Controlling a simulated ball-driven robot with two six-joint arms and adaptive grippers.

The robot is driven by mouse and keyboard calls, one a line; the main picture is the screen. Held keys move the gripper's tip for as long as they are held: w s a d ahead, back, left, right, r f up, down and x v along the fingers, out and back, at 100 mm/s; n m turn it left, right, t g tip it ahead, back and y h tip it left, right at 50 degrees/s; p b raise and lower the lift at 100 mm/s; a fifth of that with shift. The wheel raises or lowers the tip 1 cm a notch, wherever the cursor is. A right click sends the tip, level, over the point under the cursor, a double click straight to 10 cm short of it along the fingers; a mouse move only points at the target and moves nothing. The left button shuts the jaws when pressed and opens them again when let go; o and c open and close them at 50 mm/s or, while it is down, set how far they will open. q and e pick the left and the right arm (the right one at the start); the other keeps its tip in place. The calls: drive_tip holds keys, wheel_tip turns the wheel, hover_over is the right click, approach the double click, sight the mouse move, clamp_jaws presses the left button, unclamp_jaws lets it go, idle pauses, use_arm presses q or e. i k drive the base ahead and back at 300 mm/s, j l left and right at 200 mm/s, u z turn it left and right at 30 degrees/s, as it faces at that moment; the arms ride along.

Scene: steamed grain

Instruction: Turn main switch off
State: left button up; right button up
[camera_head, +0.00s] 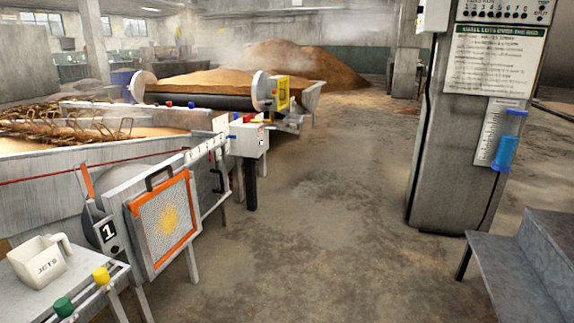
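No part I can see is clearly labelled as the main switch. A white box (249,139) on a dark post stands at centre left, with small red and blue parts on top and a small dark mark on its front. A pale grey box (433,15) is fixed high on the left side of the concrete pillar (455,165), partly cut off by the top edge. A panel (505,11) with a row of small dark knobs or dials sits at the pillar's top. Neither of my grippers is in view.
A machine with a long grain trough (90,180) fills the left. A table (85,290) with a white jug (40,258) and green and yellow knobs is at lower left. The middle floor (320,210) is clear.

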sight(249, 117)
drive_tip(key=i, duration=2.3)
drive_tip(key=i+u, duration=0.35)
drive_tip(key=i, duration=0.35)
drive_tip(key=i+l+u, duration=0.1)
drive_tip(key=i+u, duration=0.3)
drive_tip(key=i, duration=0.25)
